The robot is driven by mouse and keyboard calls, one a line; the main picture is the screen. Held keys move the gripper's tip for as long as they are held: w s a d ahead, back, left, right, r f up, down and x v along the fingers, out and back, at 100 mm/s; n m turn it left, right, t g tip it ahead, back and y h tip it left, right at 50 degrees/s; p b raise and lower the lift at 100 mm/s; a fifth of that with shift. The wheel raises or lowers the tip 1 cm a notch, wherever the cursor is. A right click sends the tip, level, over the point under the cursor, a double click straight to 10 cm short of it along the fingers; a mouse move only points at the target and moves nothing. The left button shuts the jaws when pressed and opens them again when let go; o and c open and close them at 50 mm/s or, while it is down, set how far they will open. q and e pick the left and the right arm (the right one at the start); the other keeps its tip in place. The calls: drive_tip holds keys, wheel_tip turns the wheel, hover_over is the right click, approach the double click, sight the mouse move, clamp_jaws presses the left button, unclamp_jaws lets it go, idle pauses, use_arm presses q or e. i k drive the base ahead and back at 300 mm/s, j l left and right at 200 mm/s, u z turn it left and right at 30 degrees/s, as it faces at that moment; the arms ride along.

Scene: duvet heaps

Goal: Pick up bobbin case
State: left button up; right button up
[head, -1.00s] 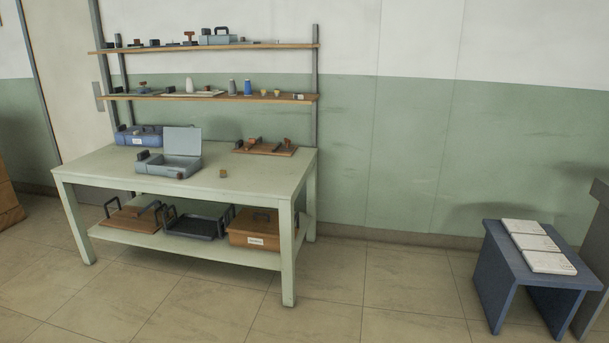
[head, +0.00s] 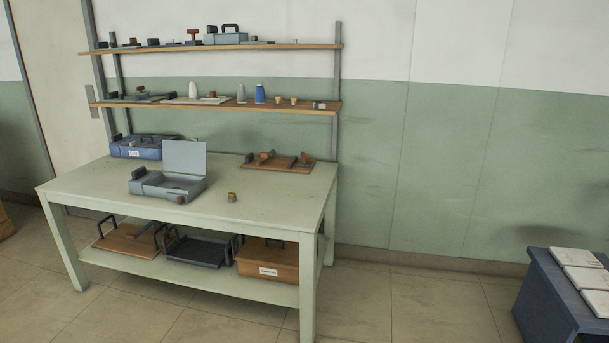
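No object in the head view can be told for certain as the bobbin case. A small brown block-like piece (head: 232,197) lies alone on the pale green table (head: 270,213), near its front edge. To its left an open grey box (head: 168,186) stands with its lid raised at the back. A small dark brown knob-like piece shows at the box's front right corner. Neither of my grippers is in view.
A blue case (head: 140,150) and a brown wooden board (head: 278,164) with small parts stand at the table's back. Two wall shelves (head: 215,105) hold spools and tools. Trays and a brown box (head: 266,259) fill the lower shelf. A blue stand (head: 555,300) is at the right; floor between is clear.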

sight(231, 196)
drive_tip(key=i+j, duration=0.1)
drive_tip(key=j, duration=0.25)
drive_tip(key=i+j+u, duration=0.1)
drive_tip(key=j, duration=0.3)
drive_tip(key=i+j, duration=0.15)
drive_tip(key=j, duration=0.2)
drive_tip(key=i+j+u, duration=0.15)
drive_tip(key=j, duration=0.25)
drive_tip(key=i+z, duration=0.1)
drive_tip(key=i, duration=0.4)
drive_tip(key=i+j+z, duration=0.15)
drive_tip(key=i, duration=0.35)
drive_tip(key=i+j+z, duration=0.1)
drive_tip(key=i, duration=0.45)
drive_tip(key=i+j+z, duration=0.1)
drive_tip(key=i, duration=0.4)
drive_tip(key=j, duration=0.1)
